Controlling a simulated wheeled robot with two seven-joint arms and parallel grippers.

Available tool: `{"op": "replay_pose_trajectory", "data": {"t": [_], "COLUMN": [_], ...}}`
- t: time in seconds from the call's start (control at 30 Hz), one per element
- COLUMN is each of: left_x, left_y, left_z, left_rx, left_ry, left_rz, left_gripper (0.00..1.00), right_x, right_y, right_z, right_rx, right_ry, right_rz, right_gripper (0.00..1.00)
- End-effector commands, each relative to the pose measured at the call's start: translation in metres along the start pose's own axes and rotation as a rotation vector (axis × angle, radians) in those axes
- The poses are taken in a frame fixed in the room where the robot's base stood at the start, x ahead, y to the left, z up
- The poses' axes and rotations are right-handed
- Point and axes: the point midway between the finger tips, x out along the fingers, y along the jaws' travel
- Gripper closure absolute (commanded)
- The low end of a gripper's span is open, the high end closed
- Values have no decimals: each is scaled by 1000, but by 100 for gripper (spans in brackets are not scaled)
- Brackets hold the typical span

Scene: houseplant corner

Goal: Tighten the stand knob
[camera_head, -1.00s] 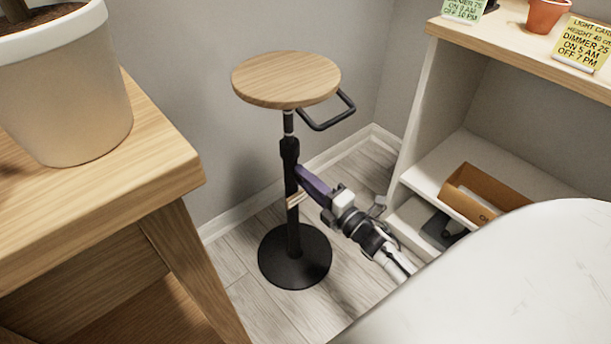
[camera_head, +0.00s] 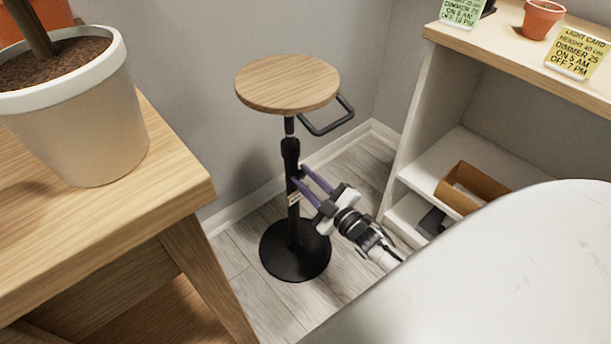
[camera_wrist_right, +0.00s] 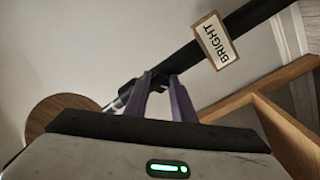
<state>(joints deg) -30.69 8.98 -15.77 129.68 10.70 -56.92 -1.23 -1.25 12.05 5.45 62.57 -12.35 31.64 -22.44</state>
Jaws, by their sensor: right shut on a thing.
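The stand (camera_head: 292,150) has a round wooden top (camera_head: 288,83), a black pole and a round black base (camera_head: 296,262). My right gripper (camera_head: 297,182) reaches in from the lower right, its two purple fingers at the pole below the thicker black collar. In the right wrist view the fingertips (camera_wrist_right: 163,82) are closed on the small dark stand knob (camera_wrist_right: 158,79) at the pole. The fingers hide most of the knob. My left gripper is not in view.
A wooden table (camera_head: 180,190) with a large potted plant (camera_head: 85,125) stands at the left. A shelf unit (camera_head: 415,130) with cards, a small pot (camera_head: 541,18) and an open box (camera_head: 470,187) stands at the right. A black handle (camera_head: 335,122) sticks out below the stand's top.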

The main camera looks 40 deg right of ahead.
Motion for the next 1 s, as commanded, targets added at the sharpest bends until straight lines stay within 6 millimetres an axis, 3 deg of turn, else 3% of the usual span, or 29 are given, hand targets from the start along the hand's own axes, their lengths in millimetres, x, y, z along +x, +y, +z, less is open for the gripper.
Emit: {"op": "replay_pose_trajectory", "data": {"t": [0.33,0.83,0.87,0.93,1.0], "left_x": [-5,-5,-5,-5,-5], "left_y": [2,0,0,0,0], "left_z": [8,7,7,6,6], "left_rx": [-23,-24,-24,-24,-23], "left_ry": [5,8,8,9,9], "left_rz": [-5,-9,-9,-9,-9], "left_gripper": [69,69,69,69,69], "right_x": [-1,-1,-1,-1,-1], "right_y": [0,-1,-1,-1,-1], "right_z": [1,1,1,1,1], "right_rx": [117,132,132,131,131], "right_ry": [-9,-10,-10,-9,-9], "right_rz": [-2,-2,-2,-2,-2], "right_gripper": [99,99,72,60,58]}}
